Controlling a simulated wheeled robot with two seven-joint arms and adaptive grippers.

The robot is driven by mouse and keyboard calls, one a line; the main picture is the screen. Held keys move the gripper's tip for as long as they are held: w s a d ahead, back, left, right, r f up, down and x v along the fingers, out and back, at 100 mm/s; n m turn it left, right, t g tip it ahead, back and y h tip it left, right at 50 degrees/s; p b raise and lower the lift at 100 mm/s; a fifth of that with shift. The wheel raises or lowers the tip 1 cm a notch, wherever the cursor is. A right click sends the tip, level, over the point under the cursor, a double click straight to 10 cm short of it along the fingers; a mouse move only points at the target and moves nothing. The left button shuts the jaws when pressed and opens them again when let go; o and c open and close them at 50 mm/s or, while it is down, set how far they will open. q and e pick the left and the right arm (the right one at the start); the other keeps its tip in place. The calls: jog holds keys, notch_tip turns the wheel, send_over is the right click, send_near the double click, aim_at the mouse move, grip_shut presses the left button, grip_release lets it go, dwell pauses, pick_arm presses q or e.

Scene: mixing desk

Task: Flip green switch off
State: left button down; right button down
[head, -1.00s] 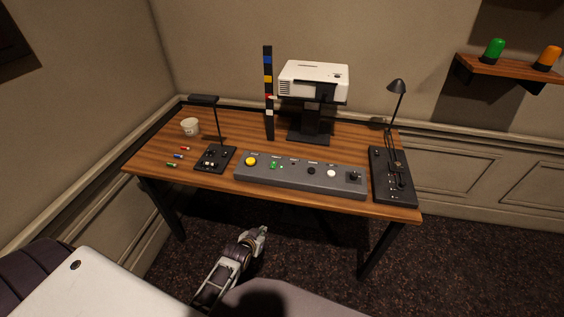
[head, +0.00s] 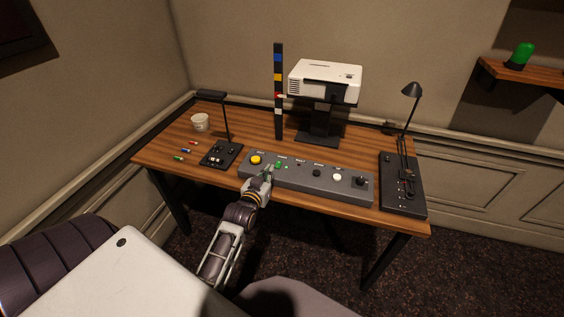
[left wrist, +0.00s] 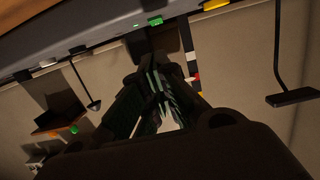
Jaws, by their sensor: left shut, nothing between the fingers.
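The green switch (head: 279,165) sits on the grey control panel (head: 318,184), just right of a yellow button (head: 256,160). It also shows near the top of the left wrist view (left wrist: 155,20). My left gripper (head: 268,171) is shut and empty, at the panel's near side, close to the green switch. I cannot tell whether the fingertips touch the switch or the panel. In the left wrist view the closed fingers (left wrist: 163,92) point toward the panel area. The switch's position is too small to read. My right gripper is not in view.
A small black panel with a lamp (head: 221,154) stands left, a black mixer (head: 403,187) right. A projector (head: 325,80) on a stand and a striped post (head: 278,95) stand behind. A cup (head: 200,122) and several small coloured pieces lie at the left of the desk (head: 160,150).

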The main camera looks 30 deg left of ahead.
aim_at(277, 167)
pick_arm(q)
jog(key=shift+w+a+r+t, duration=0.1)
jog(key=shift+a+r+t, duration=0.1)
jog(key=shift+r, duration=0.3)
jog(key=shift+a+r+t, duration=0.1)
jog(key=shift+a+r, duration=0.05)
jog(key=shift+r, duration=0.35)
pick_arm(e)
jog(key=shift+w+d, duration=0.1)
pick_arm(q)
jog(key=shift+w, duration=0.1)
jog(key=shift+x, duration=5)
notch_tip(277, 167, down, 2)
jog(key=shift+a+f+b, duration=0.1)
jog(key=shift+a+b, duration=0.05)
jog(key=shift+b, duration=0.2)
jog(key=shift+f, duration=0.6)
jog(key=shift+w+f, duration=0.1)
jog(key=shift+f, duration=0.2)
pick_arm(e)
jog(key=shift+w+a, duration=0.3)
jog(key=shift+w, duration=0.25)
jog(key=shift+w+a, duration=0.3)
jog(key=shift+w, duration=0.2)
